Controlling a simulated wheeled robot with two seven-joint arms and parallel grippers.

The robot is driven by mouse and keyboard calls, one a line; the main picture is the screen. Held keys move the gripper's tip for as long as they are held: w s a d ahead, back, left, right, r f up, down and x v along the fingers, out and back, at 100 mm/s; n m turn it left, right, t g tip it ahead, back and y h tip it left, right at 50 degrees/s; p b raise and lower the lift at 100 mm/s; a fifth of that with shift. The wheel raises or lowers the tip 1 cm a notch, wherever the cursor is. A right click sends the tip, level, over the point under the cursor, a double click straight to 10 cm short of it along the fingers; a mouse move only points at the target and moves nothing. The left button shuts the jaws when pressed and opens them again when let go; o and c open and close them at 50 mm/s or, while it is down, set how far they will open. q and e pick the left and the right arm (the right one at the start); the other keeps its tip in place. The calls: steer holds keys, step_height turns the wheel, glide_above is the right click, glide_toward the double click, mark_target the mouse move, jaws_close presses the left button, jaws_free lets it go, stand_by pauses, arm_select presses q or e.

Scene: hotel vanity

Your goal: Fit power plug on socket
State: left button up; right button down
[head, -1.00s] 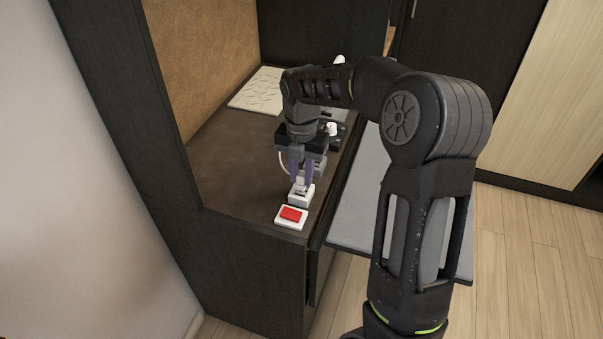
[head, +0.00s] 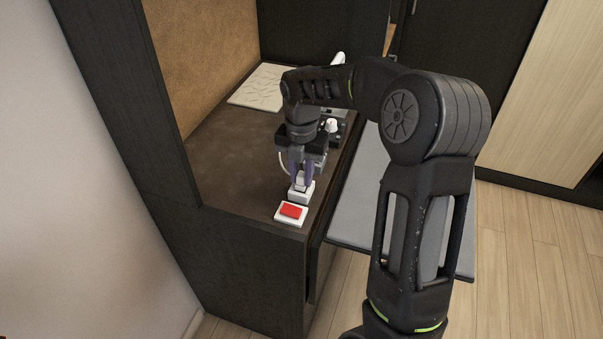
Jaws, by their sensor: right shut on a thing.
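My right gripper (head: 301,180) points down over the near end of the dark vanity top. It is shut on a small white power plug (head: 301,181), partly hidden between the fingers. The white socket (head: 301,195) sits directly below the fingertips, just behind a white plate with a red switch (head: 291,211). The plug is at the top of the socket; I cannot tell how deep it sits. A white cord (head: 284,163) curves behind the gripper. My left gripper is not in view.
A dark device with a white knob (head: 331,126) stands behind the gripper. A pale patterned board (head: 257,88) lies at the back left. The vanity top (head: 225,150) left of the gripper is clear. A grey panel (head: 357,215) lies to the right.

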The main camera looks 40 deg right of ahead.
mark_target(301, 175)
steer(key=shift+f+b, duration=0.4)
steer(key=shift+f, duration=0.2)
steer(key=c, duration=1.1)
jaws_free()
steer(key=shift+c, duration=0.2)
steer(key=shift+r, duration=3.9)
